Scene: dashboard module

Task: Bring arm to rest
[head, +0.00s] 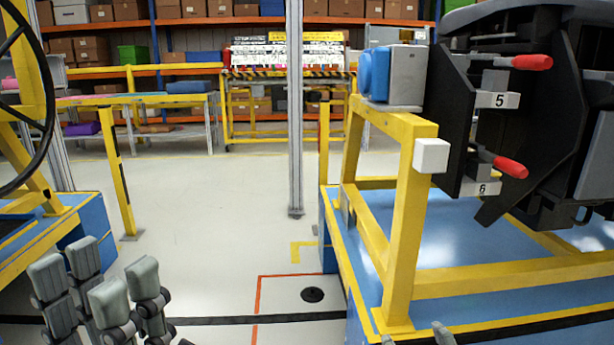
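My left gripper (100,284) is low at the left of the head view, above the pale floor. Its grey finger pads stand up with a gap between them, and nothing is held in it. Only small grey tips of what looks like my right gripper (442,333) show at the bottom edge, in front of the blue platform; the rest is cut off by the frame, so I cannot tell how far open it is.
A yellow frame (411,215) stands on a blue platform (450,229) at right. It carries a black dashboard fixture with red-handled clamps (531,62). A black steering wheel (47,120) is at left. A thin grey post (295,110) stands mid-view. The central floor (215,215) is clear.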

